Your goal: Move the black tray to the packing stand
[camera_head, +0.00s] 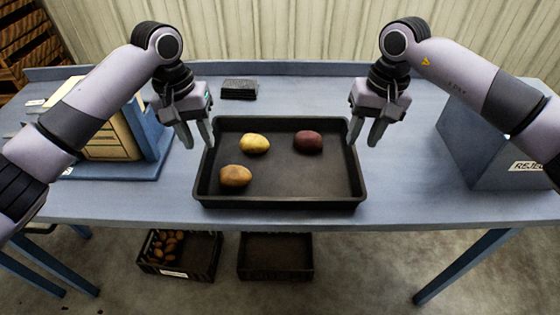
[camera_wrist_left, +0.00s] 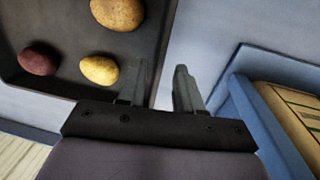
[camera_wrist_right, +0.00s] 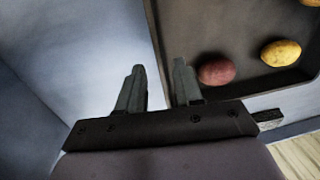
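The black tray (camera_head: 280,195) lies flat on the blue table, with two yellowish potatoes (camera_head: 254,143) (camera_head: 235,176) and one dark red potato (camera_head: 308,142) in it. My left gripper (camera_head: 198,134) is open at the tray's left wall; in the left wrist view its fingers (camera_wrist_left: 165,88) appear on either side of the rim. My right gripper (camera_head: 367,132) is open at the right wall; in the right wrist view its fingers (camera_wrist_right: 158,88) likewise appear on either side of the rim. Contact cannot be told. No stand is clearly marked as the packing stand.
A blue stand with a tan box (camera_head: 112,135) is at the table's left. A blue bin labelled REJE… (camera_head: 480,145) is at the right. A small black stack (camera_head: 239,89) lies behind the tray. Two dark crates (camera_head: 180,270) (camera_head: 275,272) are on the floor below.

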